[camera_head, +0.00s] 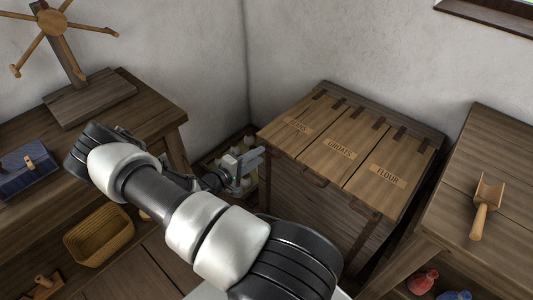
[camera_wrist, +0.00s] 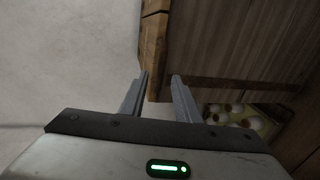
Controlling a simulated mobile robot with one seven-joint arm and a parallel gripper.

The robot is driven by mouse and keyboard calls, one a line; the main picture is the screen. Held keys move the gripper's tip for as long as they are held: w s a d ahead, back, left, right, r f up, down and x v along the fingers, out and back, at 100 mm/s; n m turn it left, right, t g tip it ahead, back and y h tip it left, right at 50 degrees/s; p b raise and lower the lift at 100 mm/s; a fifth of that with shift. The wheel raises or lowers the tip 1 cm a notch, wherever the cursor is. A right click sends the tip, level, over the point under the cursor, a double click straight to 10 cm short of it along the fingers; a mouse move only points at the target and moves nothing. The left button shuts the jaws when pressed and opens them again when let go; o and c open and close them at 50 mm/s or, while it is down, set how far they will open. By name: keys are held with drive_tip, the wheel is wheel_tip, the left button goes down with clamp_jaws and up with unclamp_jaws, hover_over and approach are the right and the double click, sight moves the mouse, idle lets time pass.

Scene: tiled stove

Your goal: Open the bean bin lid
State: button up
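A wooden chest with three lids side by side stands against the back wall. The leftmost lid, the bean bin lid (camera_head: 298,125), lies flat and shut; its label is only partly readable. The middle lid (camera_head: 341,151) is marked GROATS and the right lid (camera_head: 387,175) FLOUR; both lie flat. My gripper (camera_head: 256,160) is at the chest's left front corner, close to the bean lid's edge. In the wrist view its two fingers are apart, with a wooden edge (camera_wrist: 155,50) between or just beyond the tips. Whether they touch it I cannot tell.
A crate of pale round things (camera_head: 238,148) stands on the floor behind my gripper. A table with a wooden reel (camera_head: 53,22) and blue box (camera_head: 25,168) is at left, a wicker basket (camera_head: 99,236) below. A table with a wooden scoop (camera_head: 486,205) is at right.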

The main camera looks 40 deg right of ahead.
sight(267, 151)
drive_tip(key=shift+b+x, duration=0.4)
drive_tip(key=shift+x, duration=2.4)
drive_tip(key=shift+a, duration=0.1)
drive_tip(key=shift+f, duration=0.15)
clamp_jaws()
